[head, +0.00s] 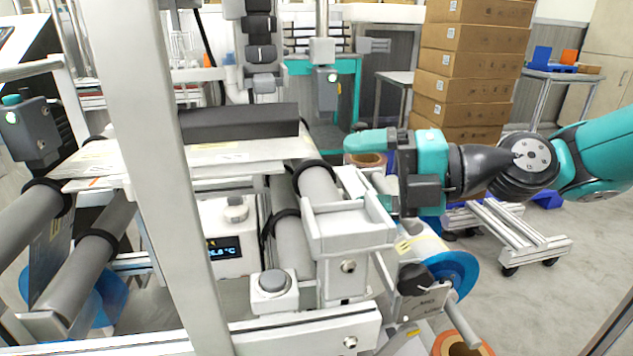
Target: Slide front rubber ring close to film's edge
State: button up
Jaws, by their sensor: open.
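Black rubber rings sit around the grey rollers. One ring (316,166) is on the upper right roller (317,184), near the right end of the flat white film (225,152). Another ring (284,214) is on the lower roller beside it. On the left, one ring (46,184) is on the upper roller and one (98,236) on the lower roller. My gripper (350,143) is open, to the right of the upper right ring and apart from it, with its teal fingers pointing left. One finger is mostly hidden. Whether it holds anything cannot be seen, but no object shows between the fingers.
A pale upright post (150,150) crosses the view in front of the film. A black bar (240,122) lies across the film. A grey bracket (345,225) stands right of the rollers. Stacked cardboard boxes (470,60) and a wheeled frame (505,235) are behind my arm.

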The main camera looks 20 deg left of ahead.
aim_at(314, 173)
jog(key=x, duration=0.6)
jog(key=shift+a+f, duration=0.15)
jog(key=shift+a, duration=0.1)
jog(key=shift+c, duration=0.5)
jog(key=c, duration=1.2)
jog(key=shift+w+a+f+b, duration=0.25)
jog(key=shift+w+b, duration=0.15)
jog(key=shift+b, duration=0.55)
jog(key=shift+w+a+r+b, duration=0.15)
jog(key=shift+w+r+b, duration=0.1)
jog(key=shift+b, duration=0.1)
jog(key=o, duration=1.3)
